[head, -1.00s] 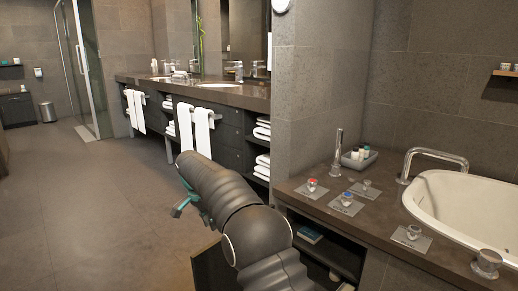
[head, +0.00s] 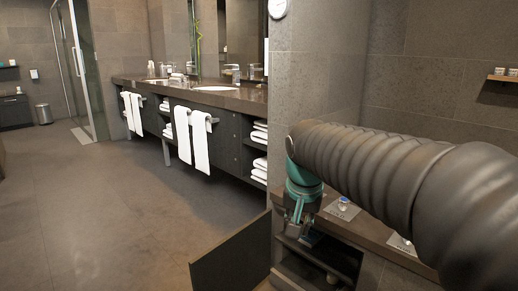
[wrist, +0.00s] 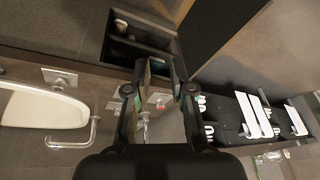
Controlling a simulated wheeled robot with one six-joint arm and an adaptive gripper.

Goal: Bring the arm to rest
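My gripper (head: 299,225), with teal parts, hangs in front of the edge of the tub counter (head: 372,232), above the open cabinet compartment (head: 335,262). My dark ribbed arm reaches to it from the lower right and hides most of the tub and counter. In the wrist view my gripper (wrist: 161,68) has its two fingers apart. Nothing shows held between them, so it looks open and empty. I cannot tell whether it touches the counter edge.
An open cabinet door (head: 232,262) stands just left of the gripper. The bathtub (wrist: 40,108) shows in the wrist view. The vanity with white towels (head: 194,140) is behind. The floor at left is clear.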

